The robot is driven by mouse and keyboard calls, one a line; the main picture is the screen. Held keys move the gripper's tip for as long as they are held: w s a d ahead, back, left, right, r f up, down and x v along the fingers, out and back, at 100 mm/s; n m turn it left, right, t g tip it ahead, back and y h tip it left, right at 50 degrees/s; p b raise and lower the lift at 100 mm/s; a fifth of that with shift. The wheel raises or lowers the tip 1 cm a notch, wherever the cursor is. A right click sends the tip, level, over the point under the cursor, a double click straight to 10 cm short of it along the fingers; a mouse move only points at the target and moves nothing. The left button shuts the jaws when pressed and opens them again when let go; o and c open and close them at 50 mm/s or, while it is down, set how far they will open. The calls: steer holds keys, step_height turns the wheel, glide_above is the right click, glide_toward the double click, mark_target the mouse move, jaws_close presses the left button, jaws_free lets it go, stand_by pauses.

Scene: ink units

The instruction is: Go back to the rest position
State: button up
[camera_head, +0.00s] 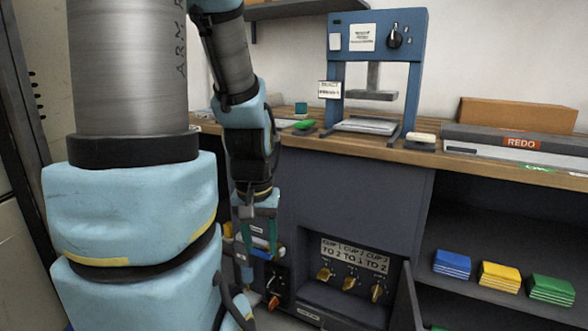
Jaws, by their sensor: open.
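My gripper (259,238) hangs pointing down in front of the dark cabinet under the workbench, left of the middle of the head view. Its two teal fingers are apart, and I see nothing held between them. My light blue and grey arm fills the left of the view and hides part of the bench and cabinet behind it.
Below are a panel with yellow knobs (349,283) and a shelf with blue (452,264), yellow (499,276) and green stacks (551,290).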

step_height(320, 180, up, 22)
steer(key=p, duration=1.9)
steer(key=shift+f, duration=0.2)
